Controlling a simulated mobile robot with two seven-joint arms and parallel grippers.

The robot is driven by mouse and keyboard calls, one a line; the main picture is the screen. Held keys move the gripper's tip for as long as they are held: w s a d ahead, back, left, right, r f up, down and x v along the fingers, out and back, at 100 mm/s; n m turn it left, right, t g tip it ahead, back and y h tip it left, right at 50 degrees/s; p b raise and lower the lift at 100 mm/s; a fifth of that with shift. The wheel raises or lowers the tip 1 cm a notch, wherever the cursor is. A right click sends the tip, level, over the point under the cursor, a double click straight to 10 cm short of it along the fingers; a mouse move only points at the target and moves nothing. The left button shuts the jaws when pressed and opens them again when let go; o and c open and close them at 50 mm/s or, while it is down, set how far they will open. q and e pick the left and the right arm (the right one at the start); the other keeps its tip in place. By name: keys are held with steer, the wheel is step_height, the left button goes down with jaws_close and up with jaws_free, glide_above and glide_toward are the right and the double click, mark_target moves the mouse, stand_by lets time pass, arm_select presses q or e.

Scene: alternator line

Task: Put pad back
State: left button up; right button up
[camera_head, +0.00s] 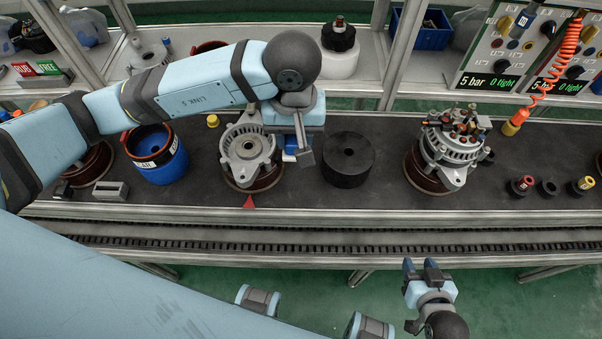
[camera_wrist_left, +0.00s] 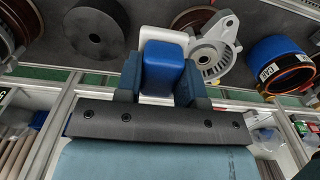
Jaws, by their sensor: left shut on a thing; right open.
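The pad (camera_wrist_left: 165,62), a blue block with a white part beneath it, is between the fingers of my left gripper (camera_wrist_left: 160,82) in the left wrist view. My left gripper is shut on it. In the head view the left gripper (camera_head: 294,140) is over the bench, just right of a grey alternator housing (camera_head: 247,148), and mostly hides the pad. I cannot tell whether the pad touches the housing or the bench. My right gripper (camera_head: 421,268) is open and empty, in front of the bench's front edge.
A black round block (camera_head: 348,160) stands right of the left gripper. An assembled alternator (camera_head: 452,145) is farther right. A blue bin (camera_head: 160,160) stands left of the housing. Sockets (camera_head: 520,186) stand at the right. An orange coiled hose (camera_head: 555,75) hangs at the back right.

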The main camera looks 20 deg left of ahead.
arm_select(q)
step_height(320, 180, down, 6)
glide_above(296, 197)
step_height(296, 197, down, 9)
steer(key=shift+r+p, duration=0.1)
steer(key=shift+p, duration=0.3)
steer(key=shift+f, duration=2.45)
steer(key=o, duration=0.9)
arm_select(e)
steer(key=shift+s, duration=0.85)
